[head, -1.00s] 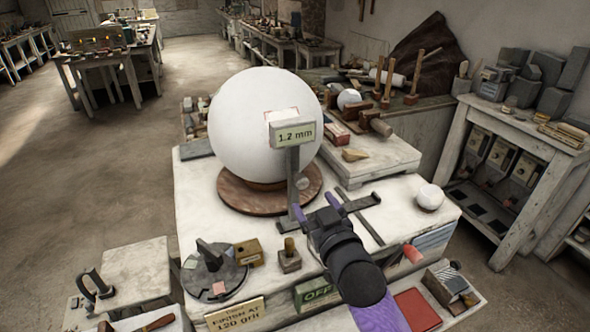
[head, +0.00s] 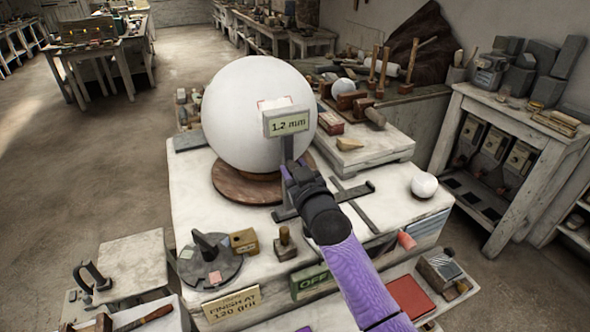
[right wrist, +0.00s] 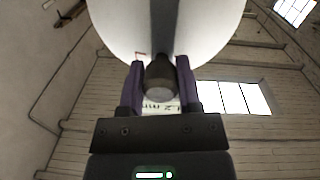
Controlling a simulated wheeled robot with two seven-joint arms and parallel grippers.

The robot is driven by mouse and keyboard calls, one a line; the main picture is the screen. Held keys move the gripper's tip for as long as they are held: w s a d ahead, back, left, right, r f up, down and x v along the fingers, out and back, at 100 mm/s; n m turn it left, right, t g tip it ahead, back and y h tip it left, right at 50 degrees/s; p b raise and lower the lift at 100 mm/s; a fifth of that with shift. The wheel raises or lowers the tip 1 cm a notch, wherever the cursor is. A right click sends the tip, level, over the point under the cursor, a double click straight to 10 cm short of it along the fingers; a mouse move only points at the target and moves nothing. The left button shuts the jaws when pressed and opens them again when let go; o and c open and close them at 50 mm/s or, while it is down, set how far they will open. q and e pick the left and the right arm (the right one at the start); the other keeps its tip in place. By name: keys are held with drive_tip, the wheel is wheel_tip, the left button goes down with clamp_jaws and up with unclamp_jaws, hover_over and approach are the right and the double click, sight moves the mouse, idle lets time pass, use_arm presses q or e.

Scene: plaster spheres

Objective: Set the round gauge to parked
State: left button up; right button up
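The round gauge (head: 286,123) shows as a boxy head reading "1.2 mm" on a dark upright post, in front of a big white plaster sphere (head: 250,105). In the head view my right gripper (head: 293,166) is at the post, below the display. In the right wrist view a dark, round-ended part of the gauge (right wrist: 160,82) sits between my right gripper's purple fingers (right wrist: 161,80). The fingers are close together and appear shut on it. The sphere fills the top behind. The contact is partly hidden by my gripper in the head view. My left gripper is not in view.
The sphere rests on a round wooden base (head: 240,190) on a white bench. A green "OFF" sign (head: 311,281), a dark round plate (head: 207,262) and a small brass-knobbed block (head: 285,243) are near the front edge. A small white ball (head: 424,185) lies at right.

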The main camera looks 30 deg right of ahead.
clamp_jaws()
idle(0.9)
